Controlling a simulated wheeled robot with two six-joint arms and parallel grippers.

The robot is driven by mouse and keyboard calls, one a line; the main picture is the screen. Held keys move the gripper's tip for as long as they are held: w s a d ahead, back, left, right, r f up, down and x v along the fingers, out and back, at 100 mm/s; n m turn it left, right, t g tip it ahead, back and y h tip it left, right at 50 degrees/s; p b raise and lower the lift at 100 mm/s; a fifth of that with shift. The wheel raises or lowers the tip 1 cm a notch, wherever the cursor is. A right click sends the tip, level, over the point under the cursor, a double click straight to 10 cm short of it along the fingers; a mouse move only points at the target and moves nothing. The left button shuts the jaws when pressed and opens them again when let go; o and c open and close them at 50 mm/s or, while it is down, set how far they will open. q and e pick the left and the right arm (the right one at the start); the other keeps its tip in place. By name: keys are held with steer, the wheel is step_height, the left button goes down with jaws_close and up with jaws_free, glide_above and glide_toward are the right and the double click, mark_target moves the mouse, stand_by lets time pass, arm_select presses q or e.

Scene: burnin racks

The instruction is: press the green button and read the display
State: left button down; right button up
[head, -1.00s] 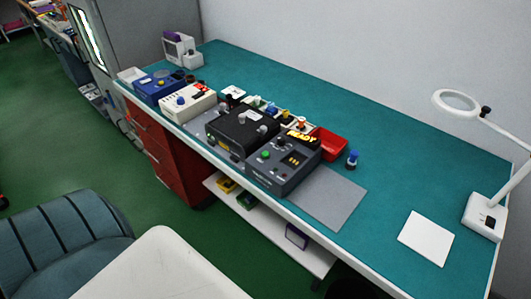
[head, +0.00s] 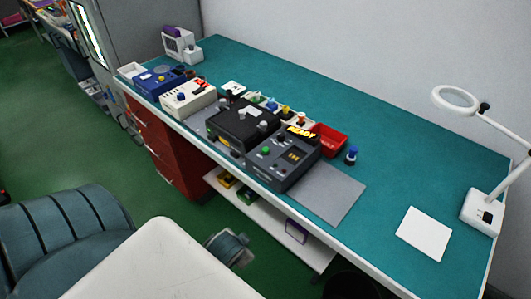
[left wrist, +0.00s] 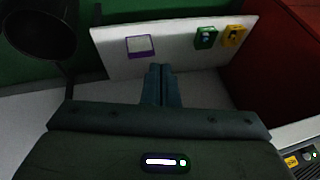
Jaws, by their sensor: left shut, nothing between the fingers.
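The dark grey tester (head: 284,160) stands near the table's front edge. Its green button (head: 266,150) is on the left of its top face. My left gripper (head: 238,252) shows in the head view below the table's front edge, well short of the button and touching nothing visible. In the left wrist view its two fingers (left wrist: 162,86) are together and empty, with the shelf beyond them. My right gripper is not in view.
A black box (head: 241,123) adjoins the tester on the left. A grey mat (head: 331,194) and a red bin (head: 328,141) are to its right. A shelf (head: 270,225) with small boxes is under the table.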

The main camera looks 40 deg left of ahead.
arm_select(q)
steer(key=w+a+r+m+t+y, duration=0.1)
steer(key=w+a+r+m+t, duration=0.25)
steer(key=r, duration=0.55)
steer(key=w+r+m+t+y, duration=0.1)
steer(key=w+r+m+t, duration=0.1)
steer(key=w+r+t, duration=0.35)
steer(key=w+a+r+m+t+y, duration=0.1)
steer(key=w+a+r+m+t, duration=0.3)
steer(key=r, duration=0.7)
steer(key=w+d+r+m+h, duration=0.2)
steer(key=d+r+m+h, duration=0.15)
steer(key=m+h, duration=0.4)
steer(key=w+d+r+m+g+h, duration=0.1)
steer(key=w+d+r+m+h, duration=0.25)
steer(key=m, duration=0.65)
steer(key=w+d+r+m+h, duration=0.1)
steer(key=d+r+m+h, duration=0.2)
steer(key=r+m+h, duration=0.45)
steer(key=w+a+f+m+g+y, duration=0.2)
steer(key=a+f+m+g+y, duration=0.6)
steer(key=a+m, duration=0.3)
steer(key=f+m+y, duration=0.1)
steer(key=m, duration=0.2)
steer(key=shift+w+a+g, duration=0.4)
